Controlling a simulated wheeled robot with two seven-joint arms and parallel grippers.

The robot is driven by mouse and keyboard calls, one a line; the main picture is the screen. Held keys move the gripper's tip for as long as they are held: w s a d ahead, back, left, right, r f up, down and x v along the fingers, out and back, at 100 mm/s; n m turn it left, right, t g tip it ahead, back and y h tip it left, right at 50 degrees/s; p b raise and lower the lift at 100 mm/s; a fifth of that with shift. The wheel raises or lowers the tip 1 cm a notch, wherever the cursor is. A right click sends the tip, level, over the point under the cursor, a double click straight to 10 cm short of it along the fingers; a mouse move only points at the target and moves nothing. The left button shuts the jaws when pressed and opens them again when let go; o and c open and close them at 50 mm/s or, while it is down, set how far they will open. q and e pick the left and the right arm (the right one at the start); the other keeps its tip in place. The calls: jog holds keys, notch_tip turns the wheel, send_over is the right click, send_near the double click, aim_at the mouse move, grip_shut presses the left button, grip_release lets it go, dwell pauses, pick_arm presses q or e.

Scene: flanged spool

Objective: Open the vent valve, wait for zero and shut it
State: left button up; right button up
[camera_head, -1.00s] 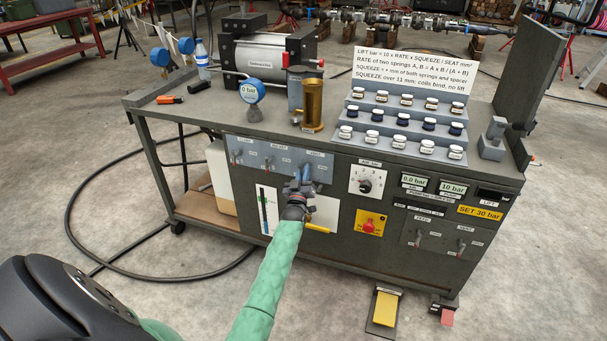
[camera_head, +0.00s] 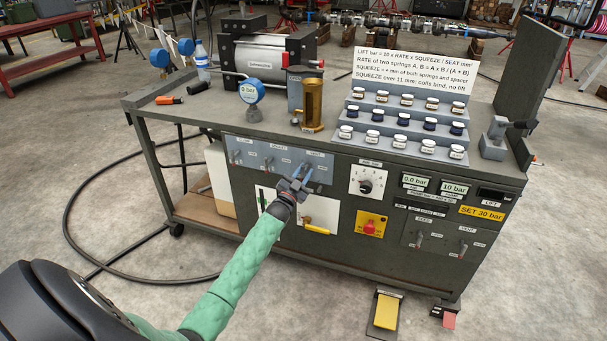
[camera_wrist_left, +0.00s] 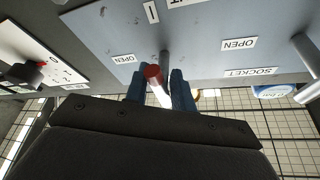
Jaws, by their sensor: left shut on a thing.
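My left gripper (camera_head: 304,172) is at the right-hand lever of the grey three-lever panel (camera_head: 252,152) on the cart's front. In the left wrist view its blue fingers (camera_wrist_left: 163,88) are shut on a lever handle (camera_wrist_left: 154,73) with a red end and a pale shaft. OPEN labels (camera_wrist_left: 238,44) and a SOCKET label show near it, upside down. The fingers hide most of this lever in the head view. A blue-capped round gauge (camera_head: 250,92) stands above on the cart top; its digit is too small to read surely. My right gripper is out of view.
Another panel (camera_head: 439,237) with two levers is at the cart's lower right. Beside my gripper are a white plate with a yellow handle (camera_head: 317,229), a dial (camera_head: 366,186) and a red knob on yellow (camera_head: 371,225). A display (camera_head: 414,181) reads 0.0 bar.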

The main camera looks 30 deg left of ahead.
pick_arm(q)
jog(key=shift+o, duration=0.4)
jog(key=shift+m+h, duration=0.4)
jog(key=shift+m, duration=0.4)
jog(key=o, duration=0.9)
jog(key=shift+a, duration=0.1)
